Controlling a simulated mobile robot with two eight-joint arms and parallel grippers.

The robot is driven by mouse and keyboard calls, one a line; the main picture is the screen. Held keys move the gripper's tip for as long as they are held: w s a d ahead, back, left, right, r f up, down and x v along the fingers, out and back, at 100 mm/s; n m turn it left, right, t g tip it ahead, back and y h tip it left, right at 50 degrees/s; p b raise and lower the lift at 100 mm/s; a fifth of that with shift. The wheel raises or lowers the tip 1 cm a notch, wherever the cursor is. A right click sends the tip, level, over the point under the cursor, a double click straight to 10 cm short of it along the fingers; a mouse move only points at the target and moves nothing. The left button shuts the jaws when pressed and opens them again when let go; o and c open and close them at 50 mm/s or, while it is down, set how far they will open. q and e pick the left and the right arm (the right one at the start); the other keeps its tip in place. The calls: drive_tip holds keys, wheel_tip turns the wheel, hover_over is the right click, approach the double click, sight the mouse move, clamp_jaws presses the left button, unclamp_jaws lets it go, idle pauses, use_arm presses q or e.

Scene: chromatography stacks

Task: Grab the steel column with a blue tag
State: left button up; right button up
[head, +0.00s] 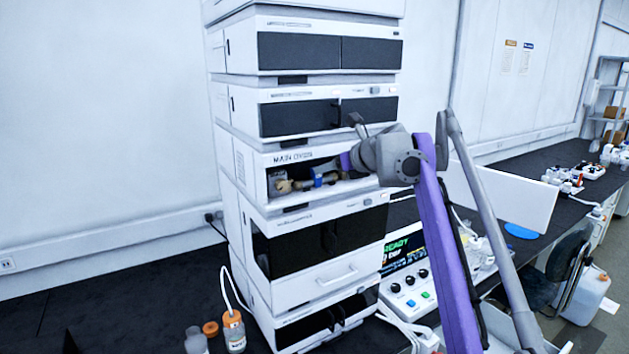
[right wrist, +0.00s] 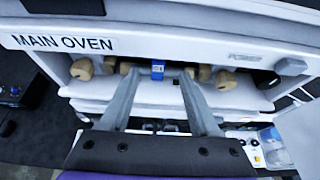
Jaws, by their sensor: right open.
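The steel column (head: 329,179) lies roughly level inside the open bay labelled MAIN OVEN, with a blue tag (head: 318,181) around it. In the right wrist view the blue tag (right wrist: 157,69) shows between my two fingertips, and tan knobs or holders sit along the column on both sides. My right gripper (right wrist: 159,76) is open, its fingers spread to either side of the tag and reaching into the bay. I cannot tell whether the fingertips touch the column. In the head view my right wrist covers the right part of the bay. My left gripper is not in view.
The oven bay's upper panel (right wrist: 150,42) runs just above the fingers. Other instrument modules stack above and below. A bottle with an orange cap (head: 233,331) stands left of the stack's base. A control box (head: 408,290) with a lit screen stands to the right.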

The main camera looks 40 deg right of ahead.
sight(316, 177)
drive_tip(key=x, duration=0.6)
drive_tip(key=shift+w+a, duration=0.1)
drive_tip(key=shift+w, duration=0.2)
drive_tip(key=shift+s+r, duration=0.1)
drive_tip(key=shift+s, duration=0.1)
drive_tip(key=shift+c, duration=0.6)
clamp_jaws()
